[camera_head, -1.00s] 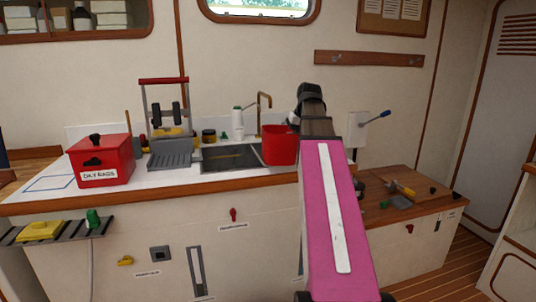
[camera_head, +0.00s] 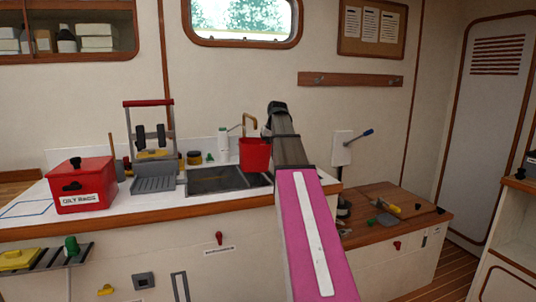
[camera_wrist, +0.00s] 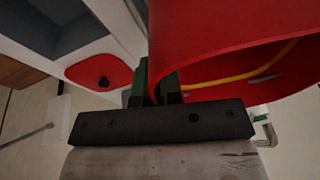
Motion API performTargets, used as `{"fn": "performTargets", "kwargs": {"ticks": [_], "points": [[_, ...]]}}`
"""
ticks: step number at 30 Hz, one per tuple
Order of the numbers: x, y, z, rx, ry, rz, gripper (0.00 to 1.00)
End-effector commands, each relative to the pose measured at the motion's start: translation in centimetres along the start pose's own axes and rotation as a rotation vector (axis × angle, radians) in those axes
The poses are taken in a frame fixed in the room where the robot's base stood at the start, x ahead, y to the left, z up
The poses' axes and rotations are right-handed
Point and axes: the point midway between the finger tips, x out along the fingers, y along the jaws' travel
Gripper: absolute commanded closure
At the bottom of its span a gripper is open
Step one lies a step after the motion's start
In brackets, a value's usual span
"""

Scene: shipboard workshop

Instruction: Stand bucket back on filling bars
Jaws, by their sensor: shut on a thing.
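The red bucket (camera_head: 255,155) is upright at the right end of the sink (camera_head: 215,181), in front of the tap (camera_head: 249,124). I cannot tell whether its base touches anything. In the wrist view my gripper (camera_wrist: 165,88) is shut on the bucket's wall (camera_wrist: 225,30) at the rim. A yellow curved strip shows inside the bucket. In the head view my arm hides the gripper's fingertips. I cannot make out the filling bars in either view.
A red oily-rags bin (camera_head: 82,185) and a grey rack with a red top bar (camera_head: 150,140) stand left of the sink. A white bottle (camera_head: 223,138) is behind it. A lower wooden bench (camera_head: 400,232) with tools is at the right.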

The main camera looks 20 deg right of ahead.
Motion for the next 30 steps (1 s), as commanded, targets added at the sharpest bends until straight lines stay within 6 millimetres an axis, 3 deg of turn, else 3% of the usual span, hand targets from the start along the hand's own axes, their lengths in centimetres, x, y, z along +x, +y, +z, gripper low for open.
{"fn": "performTargets", "kwargs": {"ticks": [6, 12, 24, 27, 30], "points": [[0.9, -0.3, -2.5, 0.0, -0.001, -0.001, 1.0], [3.5, 0.1, -1.3, 0.0, -0.001, -0.001, 1.0], [3.9, 0.2, -1.3, 0.0, 0.0, -0.001, 1.0], [3.9, 0.2, -1.3, 0.0, -0.001, 0.0, 0.68], [3.9, 0.2, -1.3, 0.0, -0.001, 0.0, 0.68]]}}
